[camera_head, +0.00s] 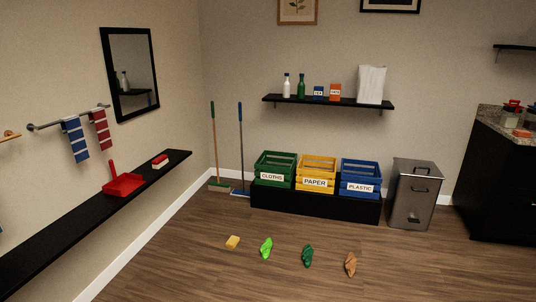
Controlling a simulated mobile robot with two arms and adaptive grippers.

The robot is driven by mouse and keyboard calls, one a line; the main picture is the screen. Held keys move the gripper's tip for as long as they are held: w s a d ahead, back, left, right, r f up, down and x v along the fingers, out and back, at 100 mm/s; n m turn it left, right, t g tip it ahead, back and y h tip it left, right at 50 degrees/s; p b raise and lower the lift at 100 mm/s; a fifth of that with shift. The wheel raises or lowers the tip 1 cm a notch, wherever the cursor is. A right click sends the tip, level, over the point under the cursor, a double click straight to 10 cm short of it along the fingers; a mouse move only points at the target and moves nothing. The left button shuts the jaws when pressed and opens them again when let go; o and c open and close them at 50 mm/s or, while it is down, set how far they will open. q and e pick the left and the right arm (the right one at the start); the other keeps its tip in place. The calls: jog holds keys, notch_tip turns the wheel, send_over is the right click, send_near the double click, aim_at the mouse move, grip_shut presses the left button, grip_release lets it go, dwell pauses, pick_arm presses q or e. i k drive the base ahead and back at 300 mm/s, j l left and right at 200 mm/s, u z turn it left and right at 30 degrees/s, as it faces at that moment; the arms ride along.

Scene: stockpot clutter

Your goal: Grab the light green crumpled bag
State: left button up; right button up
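A light green crumpled bag (266,248) lies on the wooden floor in front of the crates. A dark green crumpled item (307,256) lies to its right, and a brown crumpled item (350,264) lies further right. A yellow block, perhaps a sponge (232,242), lies to its left. The light green bag is apart from its neighbours and nothing covers it. Neither of my grippers shows in the head view.
Green (275,167), yellow (316,173) and blue (360,178) crates labelled CLOTHS, PAPER and PLASTIC stand on a black platform (300,205). A metal bin (412,205) stands to their right. A black wall shelf (60,232) runs along the left. The floor around the bag is clear.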

aim_at(266, 249)
jog(key=i+j+u, duration=0.1)
jog(key=i+u, duration=0.3)
jog(key=i, duration=0.6)
jog(key=i+l+u, duration=0.15)
jog(key=i+u, duration=0.3)
jog(key=i, duration=0.5)
jog(key=i+z, duration=0.3)
jog(key=i, duration=0.15)
jog(key=i+j+z, duration=0.15)
jog(key=i+z, duration=0.15)
jog(key=i+j+z, duration=0.3)
jog(key=i, duration=0.2)
jog(key=i+j+z, duration=0.25)
jog(key=i+j, duration=0.05)
jog(key=i, duration=0.1)
